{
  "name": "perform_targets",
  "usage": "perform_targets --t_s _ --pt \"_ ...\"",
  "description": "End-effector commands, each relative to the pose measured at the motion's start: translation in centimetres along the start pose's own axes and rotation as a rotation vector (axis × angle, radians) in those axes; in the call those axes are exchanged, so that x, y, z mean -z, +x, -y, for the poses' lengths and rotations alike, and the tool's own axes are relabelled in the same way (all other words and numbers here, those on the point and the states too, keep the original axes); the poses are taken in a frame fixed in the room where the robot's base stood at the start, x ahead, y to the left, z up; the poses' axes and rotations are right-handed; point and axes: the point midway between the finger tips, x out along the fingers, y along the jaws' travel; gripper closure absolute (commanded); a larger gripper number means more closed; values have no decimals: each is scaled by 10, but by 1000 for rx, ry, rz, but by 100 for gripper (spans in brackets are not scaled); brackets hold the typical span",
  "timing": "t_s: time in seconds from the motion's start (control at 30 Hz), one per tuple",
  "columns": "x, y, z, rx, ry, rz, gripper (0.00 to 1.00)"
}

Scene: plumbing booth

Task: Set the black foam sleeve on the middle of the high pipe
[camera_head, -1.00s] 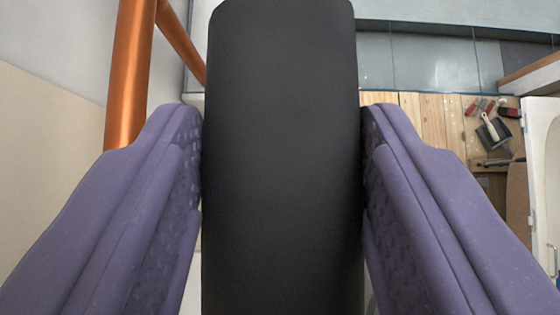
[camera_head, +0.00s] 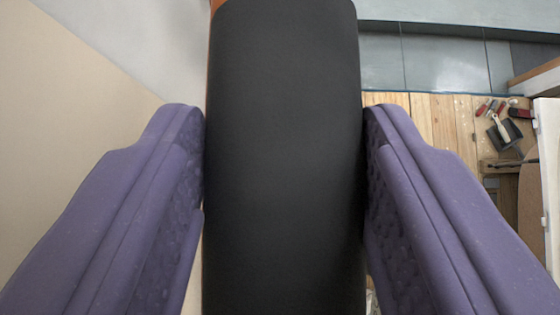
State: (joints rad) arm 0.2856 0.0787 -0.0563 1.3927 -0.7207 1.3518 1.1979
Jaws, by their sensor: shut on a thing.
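The black foam sleeve (camera_head: 284,150) fills the middle of the view, upright in the picture, between the two purple fingers of my gripper (camera_head: 284,185). My gripper is shut on it, one finger against each side. A copper-orange pipe (camera_head: 214,6) shows only as a small piece at the sleeve's upper left corner and a thin strip along its left edge. The rest of the pipe is hidden behind the sleeve. I cannot tell whether the sleeve touches the pipe or is apart from it.
A wooden workbench (camera_head: 437,115) lies below at the right, with a dustpan and brush (camera_head: 502,132) and red-handled tools (camera_head: 490,107). A white basin-like edge (camera_head: 547,150) is at the far right. A beige and grey wall fills the left.

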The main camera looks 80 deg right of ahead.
Motion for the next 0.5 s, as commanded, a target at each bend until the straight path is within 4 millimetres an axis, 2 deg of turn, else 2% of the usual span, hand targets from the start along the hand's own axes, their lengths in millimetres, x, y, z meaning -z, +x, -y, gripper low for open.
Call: perform_targets --t_s 0.3,0.5 --pt "0 0 22 0 -2 1 79" --pt "-1 0 30 1 -2 1 79"
